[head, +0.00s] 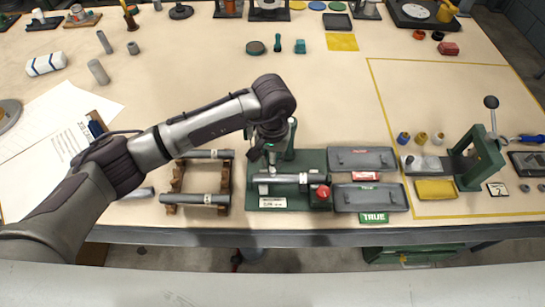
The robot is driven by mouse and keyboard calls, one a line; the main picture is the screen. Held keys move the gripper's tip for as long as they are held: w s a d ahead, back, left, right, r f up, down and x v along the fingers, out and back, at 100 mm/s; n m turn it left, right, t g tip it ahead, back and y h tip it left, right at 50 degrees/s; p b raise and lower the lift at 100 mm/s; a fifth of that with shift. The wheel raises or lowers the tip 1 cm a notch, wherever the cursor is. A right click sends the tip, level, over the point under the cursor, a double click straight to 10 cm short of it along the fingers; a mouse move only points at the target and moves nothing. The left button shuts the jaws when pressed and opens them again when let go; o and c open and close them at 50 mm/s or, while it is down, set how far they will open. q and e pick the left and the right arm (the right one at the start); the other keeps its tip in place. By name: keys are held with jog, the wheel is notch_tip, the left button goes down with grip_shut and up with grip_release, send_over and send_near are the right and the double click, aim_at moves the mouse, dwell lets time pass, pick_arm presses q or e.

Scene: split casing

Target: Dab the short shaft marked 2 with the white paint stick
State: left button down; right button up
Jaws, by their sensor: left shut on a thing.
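My left gripper (269,156) points down over the left part of a green bench fixture (284,196). It is shut, with its fingertips at a grey shaft (290,179) lying across the fixture; the arm partly hides the contact. Two longer grey shafts (195,199) lie on a brown rack (176,180) to the left. Short grey cylinders (98,72) stand or lie at the back left. No number can be read on any shaft. A card marked 2 (497,189) is at the right. I cannot identify the white paint stick. My right gripper is not in view.
Two grey trays (361,158) lie right of the fixture, with a green TRUE label (373,219) in front. A green press-like stand (479,158) and a yellow pad (435,189) are further right. Paper sheets (55,135) lie left.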

pick_arm(q)
jog(key=shift+f, duration=0.25)
dwell(0.6)
jog(key=shift+s+a+f+b, duration=0.1)
jog(key=shift+s+f+b, duration=0.15)
jog(key=shift+b, duration=0.6)
dwell(1.6)
jog(key=shift+w+r, duration=0.25)
jog(key=shift+r, duration=0.55)
jog(key=shift+r+p, duration=0.5)
jog(key=shift+r, duration=1.9)
